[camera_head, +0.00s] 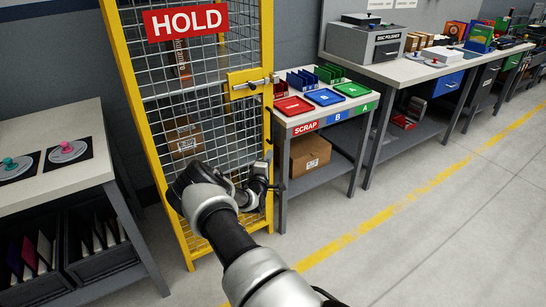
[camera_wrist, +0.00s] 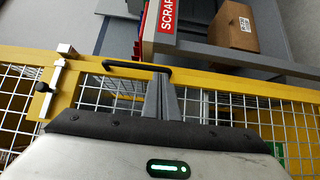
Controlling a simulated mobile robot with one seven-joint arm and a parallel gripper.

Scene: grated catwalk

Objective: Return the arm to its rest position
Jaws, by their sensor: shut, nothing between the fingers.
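My arm reaches up from the bottom of the head view and bends in front of a yellow mesh cage door (camera_head: 262,40). My gripper (camera_head: 268,160) is at the door's right-hand post, below the slide bolt (camera_head: 250,84). In the wrist view my gripper's fingers (camera_wrist: 163,84) are together and empty. They lie close to one end of a black pull handle (camera_wrist: 130,66) on the yellow frame. I cannot tell whether they touch it. The slide bolt also shows left of the fingers in the wrist view (camera_wrist: 54,85).
A red HOLD sign (camera_head: 186,20) hangs on the cage, with a carton (camera_head: 183,137) inside. A table with red, blue and green trays (camera_head: 325,97) stands close right of the door. A workbench (camera_head: 50,143) stands at left. The floor (camera_head: 430,235) at lower right is clear.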

